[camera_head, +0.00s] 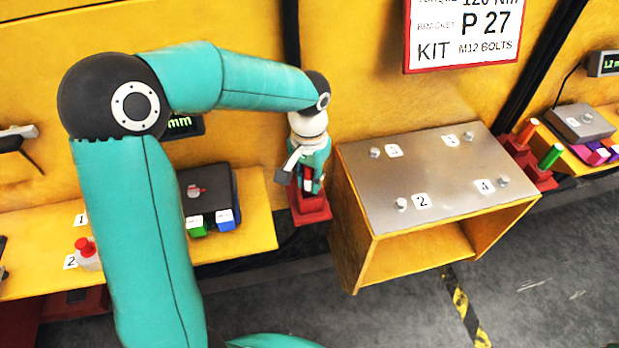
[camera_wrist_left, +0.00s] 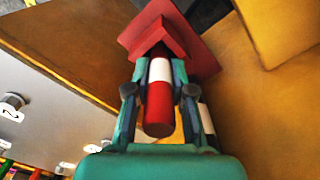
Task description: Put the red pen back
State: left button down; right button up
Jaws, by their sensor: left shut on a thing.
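The red pen (camera_wrist_left: 158,108), red with a white band, is between the two fingers of my left gripper (camera_wrist_left: 159,78) in the left wrist view. The gripper is shut on it. The pen's far end meets a red holder block (camera_wrist_left: 160,36) on a red base; I cannot tell whether it sits inside the block or just in front of it. In the head view my left gripper (camera_head: 308,178) is directly above the red holder (camera_head: 312,211), and only a small part of the pen shows between the fingers. My right gripper is not in view.
A yellow open box with a grey numbered top (camera_head: 435,185) stands close right of the holder. A yellow shelf (camera_head: 255,225) with a black case (camera_head: 205,190) lies left. Further right, red holders carry an orange pen (camera_head: 528,131) and a green pen (camera_head: 551,156).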

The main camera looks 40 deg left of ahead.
pick_arm(q)
jog(key=shift+f, duration=0.25)
dwell(0.7)
jog(key=c, duration=0.9)
grip_release()
jog(key=shift+r, duration=0.1)
notch_tip(320, 180, up, 11)
jog(key=shift+w+r, duration=0.1)
jog(key=shift+r, duration=0.65)
notch_tip(320, 180, up, 6)
jog(key=p, duration=0.6)
jog(key=shift+r, duration=0.1)
